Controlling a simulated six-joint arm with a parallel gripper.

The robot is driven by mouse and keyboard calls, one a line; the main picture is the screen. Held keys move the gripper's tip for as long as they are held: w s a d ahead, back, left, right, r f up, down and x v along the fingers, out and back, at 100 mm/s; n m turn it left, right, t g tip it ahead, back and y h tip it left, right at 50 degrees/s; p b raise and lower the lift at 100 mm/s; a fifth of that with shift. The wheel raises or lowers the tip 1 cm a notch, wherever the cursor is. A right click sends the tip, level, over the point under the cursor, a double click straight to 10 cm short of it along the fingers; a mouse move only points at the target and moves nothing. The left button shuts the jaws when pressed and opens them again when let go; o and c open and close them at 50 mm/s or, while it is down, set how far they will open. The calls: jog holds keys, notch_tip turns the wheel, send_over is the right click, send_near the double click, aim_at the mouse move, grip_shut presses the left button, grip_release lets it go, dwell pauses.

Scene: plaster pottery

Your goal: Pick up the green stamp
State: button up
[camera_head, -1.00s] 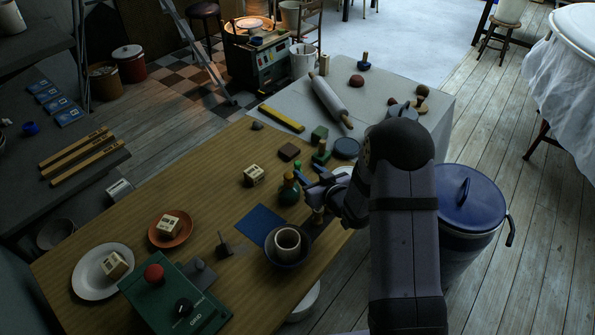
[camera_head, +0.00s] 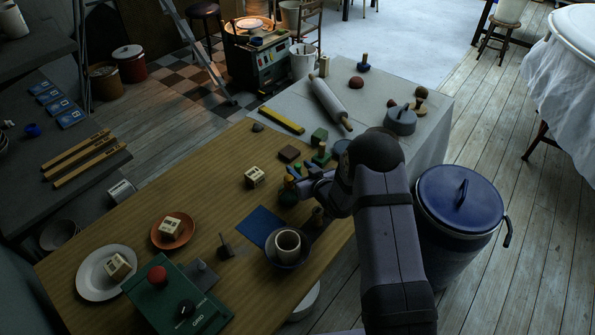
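A dark green rounded piece (camera_head: 288,197) stands on the wooden table, with a handle-like upper part largely hidden by my gripper. A second green piece with an upright handle (camera_head: 321,156) stands further back, beside a green block (camera_head: 319,135). I cannot tell for sure which of these is the green stamp. My gripper (camera_head: 297,183) is low over the table, right at the dark green rounded piece. Its fingers overlap that piece in the picture. They are small and dark, so whether they touch it or are closed on it does not show.
A cup in a dark bowl (camera_head: 287,242) stands close in front of my gripper. A blue sheet (camera_head: 260,226) and a lettered cube (camera_head: 255,177) lie to the left. A brown block (camera_head: 289,153) lies behind. The green box (camera_head: 178,297) is front left.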

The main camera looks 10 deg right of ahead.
jog(key=shift+w+a+f, duration=0.1)
jog(key=shift+w, duration=0.05)
jog(key=shift+c, duration=0.3)
grip_shut()
notch_tip(320, 180, up, 10)
jog(key=b, duration=0.1)
dwell(0.7)
